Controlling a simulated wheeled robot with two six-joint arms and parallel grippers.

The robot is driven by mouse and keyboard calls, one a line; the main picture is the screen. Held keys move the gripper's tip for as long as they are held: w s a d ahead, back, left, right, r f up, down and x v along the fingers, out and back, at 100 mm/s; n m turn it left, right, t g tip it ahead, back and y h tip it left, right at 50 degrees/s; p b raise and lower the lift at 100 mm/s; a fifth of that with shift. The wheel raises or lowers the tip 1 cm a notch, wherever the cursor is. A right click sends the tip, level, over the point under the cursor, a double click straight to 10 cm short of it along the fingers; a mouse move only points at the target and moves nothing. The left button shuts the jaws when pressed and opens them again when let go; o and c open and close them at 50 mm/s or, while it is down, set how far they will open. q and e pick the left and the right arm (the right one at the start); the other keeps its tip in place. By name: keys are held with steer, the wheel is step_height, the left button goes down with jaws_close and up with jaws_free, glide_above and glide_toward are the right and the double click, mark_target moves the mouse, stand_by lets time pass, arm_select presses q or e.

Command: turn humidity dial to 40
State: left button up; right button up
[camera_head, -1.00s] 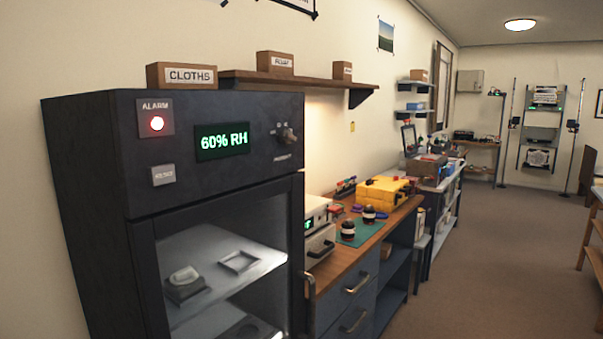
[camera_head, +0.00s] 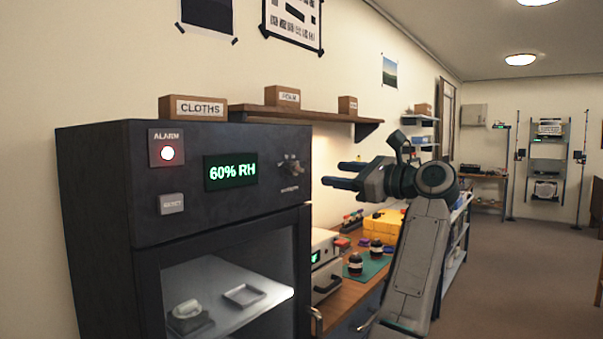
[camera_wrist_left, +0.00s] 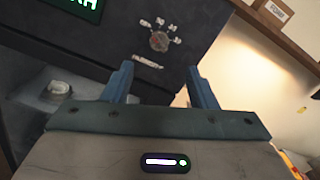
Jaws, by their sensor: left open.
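The humidity dial (camera_head: 292,168) is a small dark knob on the upper right of the black cabinet's front panel. In the left wrist view the dial (camera_wrist_left: 160,41) shows beyond my fingertips, with pale labels around it too blurred to read. The green display (camera_head: 231,172) reads 60% RH. My left gripper (camera_head: 331,173) is open and empty, to the right of the dial and apart from it. In the left wrist view its two blue fingers (camera_wrist_left: 160,68) stand apart below the dial. My right gripper is not in view.
A workbench with a yellow case (camera_head: 384,226) stands beyond. Open floor lies at the right.

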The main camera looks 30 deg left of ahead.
mark_target(300, 169)
arm_select(q)
steer(key=a+p, duration=0.1)
steer(key=a, duration=0.5)
steer(key=a+p, duration=0.1)
steer(key=a, duration=0.2)
steer(key=shift+w+a+r+p, duration=0.25)
steer(key=shift+w+a+p, duration=0.05)
steer(key=shift+a, duration=0.05)
steer(key=shift+a+f, duration=0.1)
steer(key=shift+a, duration=0.45)
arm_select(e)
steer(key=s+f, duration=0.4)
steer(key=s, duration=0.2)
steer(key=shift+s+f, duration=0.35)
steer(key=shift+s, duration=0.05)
arm_select(q)
steer(key=c, duration=1)
steer(key=shift+o, duration=0.2)
